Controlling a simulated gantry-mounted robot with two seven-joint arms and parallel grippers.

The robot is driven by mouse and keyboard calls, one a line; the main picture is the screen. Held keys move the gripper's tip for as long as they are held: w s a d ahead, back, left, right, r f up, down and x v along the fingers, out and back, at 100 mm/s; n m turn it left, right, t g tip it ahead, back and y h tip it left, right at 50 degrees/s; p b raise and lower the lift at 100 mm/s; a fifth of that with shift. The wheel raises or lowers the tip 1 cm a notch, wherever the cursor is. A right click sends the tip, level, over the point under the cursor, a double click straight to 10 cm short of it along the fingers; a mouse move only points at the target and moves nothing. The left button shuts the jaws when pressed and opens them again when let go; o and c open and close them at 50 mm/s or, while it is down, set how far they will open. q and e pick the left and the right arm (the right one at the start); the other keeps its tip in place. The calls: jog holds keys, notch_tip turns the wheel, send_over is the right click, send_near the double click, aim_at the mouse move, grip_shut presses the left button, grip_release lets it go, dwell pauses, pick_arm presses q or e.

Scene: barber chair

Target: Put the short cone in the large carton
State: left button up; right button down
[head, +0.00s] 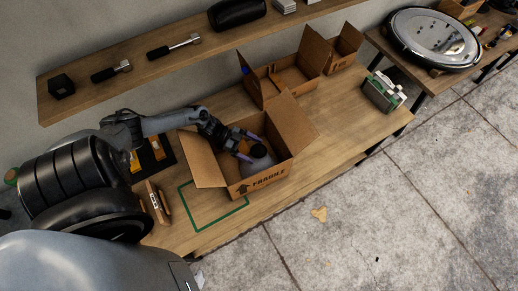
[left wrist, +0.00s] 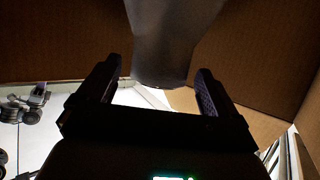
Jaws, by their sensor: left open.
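The short cone (head: 262,166), a grey piece, is inside the large open carton (head: 272,178) marked FRAGILE on the workbench. My left gripper (head: 244,146) reaches into the carton from the left, beside the cone. In the left wrist view the grey cone (left wrist: 165,40) stands between and beyond the two dark fingers of the left gripper (left wrist: 158,75). The fingers are apart, with a gap visible on each side of the cone. The cone's base contact with the carton floor is hidden. My right gripper is not in view.
Carton flaps stand up around the gripper. A second open carton (head: 267,92) and a smaller one (head: 343,50) stand behind. A green outlined square (head: 198,229) on the bench is empty. A shelf (head: 165,68) with tools runs above. A green box (head: 379,96) sits right.

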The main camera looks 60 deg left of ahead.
pick_arm(q)
jog(key=shift+v, duration=1.3)
